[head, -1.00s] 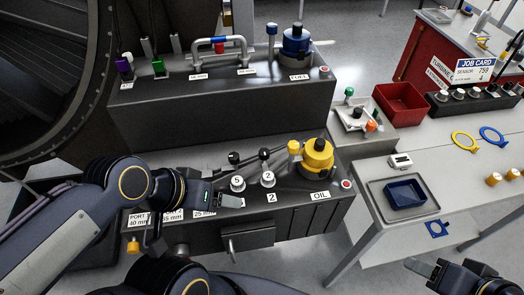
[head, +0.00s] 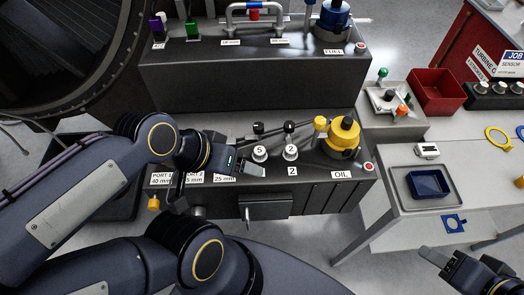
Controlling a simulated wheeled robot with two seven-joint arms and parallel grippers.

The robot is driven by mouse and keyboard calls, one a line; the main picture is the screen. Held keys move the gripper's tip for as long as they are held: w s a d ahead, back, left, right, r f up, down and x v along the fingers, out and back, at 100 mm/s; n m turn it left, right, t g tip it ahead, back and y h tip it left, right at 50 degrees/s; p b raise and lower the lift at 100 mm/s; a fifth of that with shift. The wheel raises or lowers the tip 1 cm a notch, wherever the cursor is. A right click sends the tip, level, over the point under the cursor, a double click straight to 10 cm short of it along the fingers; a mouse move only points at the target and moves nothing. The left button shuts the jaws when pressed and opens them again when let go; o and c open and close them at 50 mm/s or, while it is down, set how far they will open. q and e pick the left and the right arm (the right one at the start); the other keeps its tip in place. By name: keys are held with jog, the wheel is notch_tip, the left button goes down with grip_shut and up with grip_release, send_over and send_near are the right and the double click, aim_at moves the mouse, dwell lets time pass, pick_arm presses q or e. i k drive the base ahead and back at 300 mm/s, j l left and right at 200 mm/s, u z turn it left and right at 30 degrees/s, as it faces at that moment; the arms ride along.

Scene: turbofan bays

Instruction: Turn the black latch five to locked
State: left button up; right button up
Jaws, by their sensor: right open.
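The black latch five (head: 259,153) stands on the dark lower bench, a white disc marked 5 with a black-knobbed lever. Whether it sits at locked I cannot tell. A similar latch marked 2 (head: 290,151) stands just right of it. My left gripper (head: 256,167) comes in from the left, just in front of latch five's base and partly over the port labels; contact and jaw opening are unclear. My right gripper (head: 440,262) is open and apparently empty at the lower right, below the side table and far from the latch.
A yellow oil cap (head: 343,137) stands right of the latches. Behind is a raised dark block (head: 205,75) with a pipe handle (head: 255,12) and blue fuel cap (head: 334,18). A grey tray with a blue bin (head: 429,183) and a red bin (head: 436,92) are at right.

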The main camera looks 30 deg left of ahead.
aim_at(258, 127)
jog(key=u, duration=1.6)
